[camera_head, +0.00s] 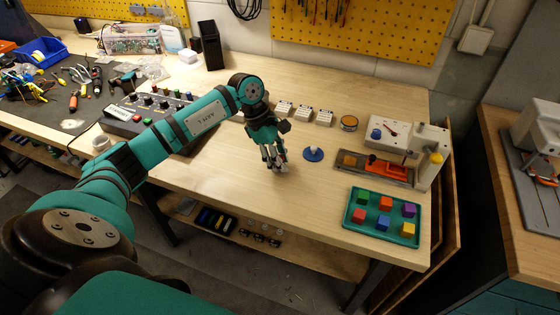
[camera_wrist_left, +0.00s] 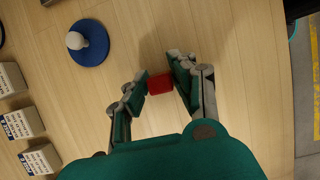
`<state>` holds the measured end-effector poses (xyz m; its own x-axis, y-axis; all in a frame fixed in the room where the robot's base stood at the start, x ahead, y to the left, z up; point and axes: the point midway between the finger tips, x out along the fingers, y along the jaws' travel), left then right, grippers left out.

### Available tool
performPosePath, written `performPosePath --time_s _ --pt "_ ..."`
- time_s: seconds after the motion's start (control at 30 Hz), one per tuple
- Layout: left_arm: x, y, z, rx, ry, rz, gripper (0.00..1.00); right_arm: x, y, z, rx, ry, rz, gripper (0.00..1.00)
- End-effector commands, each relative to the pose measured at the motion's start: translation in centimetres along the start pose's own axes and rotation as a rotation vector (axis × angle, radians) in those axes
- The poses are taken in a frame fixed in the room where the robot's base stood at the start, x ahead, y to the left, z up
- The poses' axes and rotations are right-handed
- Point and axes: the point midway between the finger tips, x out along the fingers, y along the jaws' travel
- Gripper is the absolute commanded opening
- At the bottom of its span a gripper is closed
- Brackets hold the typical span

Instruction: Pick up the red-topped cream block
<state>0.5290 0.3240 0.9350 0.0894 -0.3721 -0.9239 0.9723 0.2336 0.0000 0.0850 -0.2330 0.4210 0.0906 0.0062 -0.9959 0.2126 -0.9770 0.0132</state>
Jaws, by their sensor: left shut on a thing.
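My left gripper (camera_head: 275,163) points down over the wooden bench (camera_head: 230,200), left of a blue disc with a white ball (camera_head: 313,153). In the left wrist view its two fingers (camera_wrist_left: 160,85) are closed on the red-topped block (camera_wrist_left: 160,84). Only the block's red top shows clearly there; its cream sides are hidden. In the head view the block is hidden by the fingers. I cannot tell whether it touches the bench. My right gripper is not in view.
A teal tray (camera_head: 348,222) with several coloured cubes stands at the front right. A grey fixture (camera_head: 420,138) stands at the right. The bench in front of the gripper is clear.

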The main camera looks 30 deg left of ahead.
Motion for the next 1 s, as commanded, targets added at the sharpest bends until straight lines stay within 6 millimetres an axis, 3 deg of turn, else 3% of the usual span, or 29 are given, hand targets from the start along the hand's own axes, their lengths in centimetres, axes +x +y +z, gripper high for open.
performPosePath --time_s 0.23,0.4,1.0 --pt "-0.9 0.1 0.3 0.001 0.001 0.003 0.08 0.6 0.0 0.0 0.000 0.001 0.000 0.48" --pt "-3.1 0.1 1.3 0.003 0.001 0.006 0.08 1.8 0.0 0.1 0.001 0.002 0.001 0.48" --pt "-4.0 -13.9 1.5 0.002 0.008 -0.002 0.08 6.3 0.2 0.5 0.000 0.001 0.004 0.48"
